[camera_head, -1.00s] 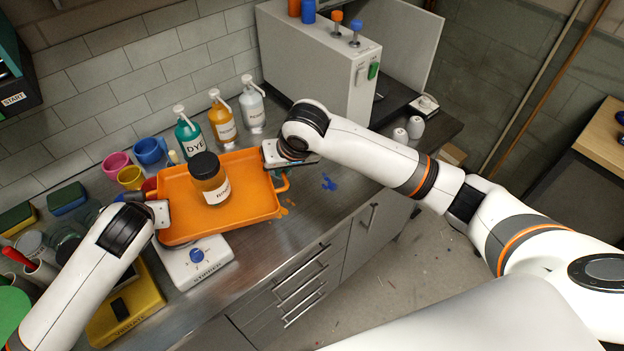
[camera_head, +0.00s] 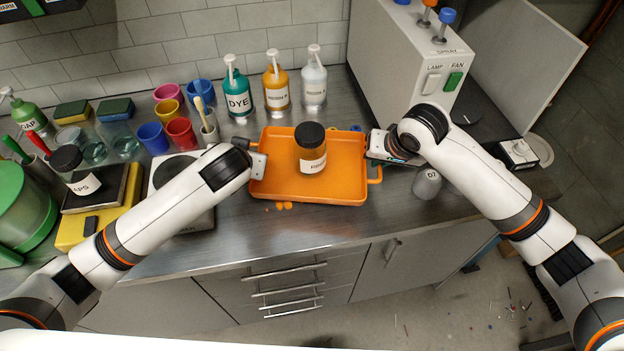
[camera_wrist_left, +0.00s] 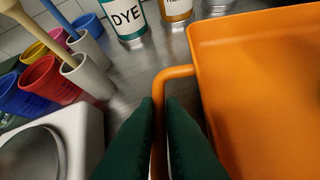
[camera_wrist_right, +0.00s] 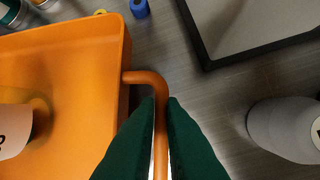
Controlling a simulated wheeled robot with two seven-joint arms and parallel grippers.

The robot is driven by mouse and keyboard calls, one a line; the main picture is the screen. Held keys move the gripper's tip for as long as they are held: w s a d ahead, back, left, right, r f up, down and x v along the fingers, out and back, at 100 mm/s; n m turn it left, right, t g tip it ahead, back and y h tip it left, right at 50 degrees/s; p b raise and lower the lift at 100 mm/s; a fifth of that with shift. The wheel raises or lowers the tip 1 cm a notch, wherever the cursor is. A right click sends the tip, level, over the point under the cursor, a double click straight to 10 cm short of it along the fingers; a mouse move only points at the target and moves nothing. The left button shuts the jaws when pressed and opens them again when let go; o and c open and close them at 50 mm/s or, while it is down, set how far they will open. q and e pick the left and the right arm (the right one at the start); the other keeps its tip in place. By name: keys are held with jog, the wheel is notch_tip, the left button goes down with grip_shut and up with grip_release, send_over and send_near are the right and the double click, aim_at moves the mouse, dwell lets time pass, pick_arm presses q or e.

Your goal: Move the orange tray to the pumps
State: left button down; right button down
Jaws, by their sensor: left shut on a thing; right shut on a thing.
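The orange tray (camera_head: 340,187) is on or just above the bench, in front of the pump bottles; I cannot tell whether it touches. The pumps are a teal DYE bottle (camera_head: 238,92), an amber bottle (camera_head: 275,88) and a clear bottle (camera_head: 314,82) by the wall. My left gripper (camera_head: 256,164) is shut on the tray's left handle (camera_wrist_left: 159,115). My right gripper (camera_head: 376,158) is shut on its right handle (camera_wrist_right: 159,110). The tray looks roughly level.
A white box with LAMP and FAN switches (camera_head: 405,60) stands behind right. A grey-white bottle (camera_head: 427,183) stands near my right gripper. Coloured cups (camera_head: 180,135) and a white stirrer (camera_head: 165,172) are left of the tray. Orange spots (camera_head: 284,206) mark the bench before it.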

pick_arm(q)
jog(key=shift+a, duration=0.1)
